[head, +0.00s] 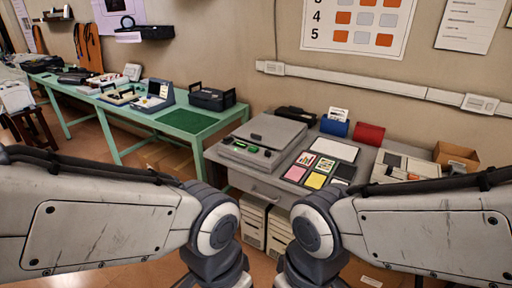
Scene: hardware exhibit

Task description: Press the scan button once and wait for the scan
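A grey flatbed device with a closed lid (272,131), which looks like a scanner, sits on the left part of the grey desk (262,188). Its front strip carries small green buttons (253,149) and dark parts. Which of these is the scan button is too small to tell, and I see no sign of a scan running. My left and right arms come in from the sides and bend down at the bottom middle, in front of the desk. Both grippers are below the picture edge, and nothing of mine touches the device.
Coloured cards (315,180) and a white-topped pad (334,149) lie right of the device. A blue box (334,127), a red box (368,134), a beige machine (405,166) and a cardboard box (455,157) stand farther right. A green table (190,122) with equipment is at left.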

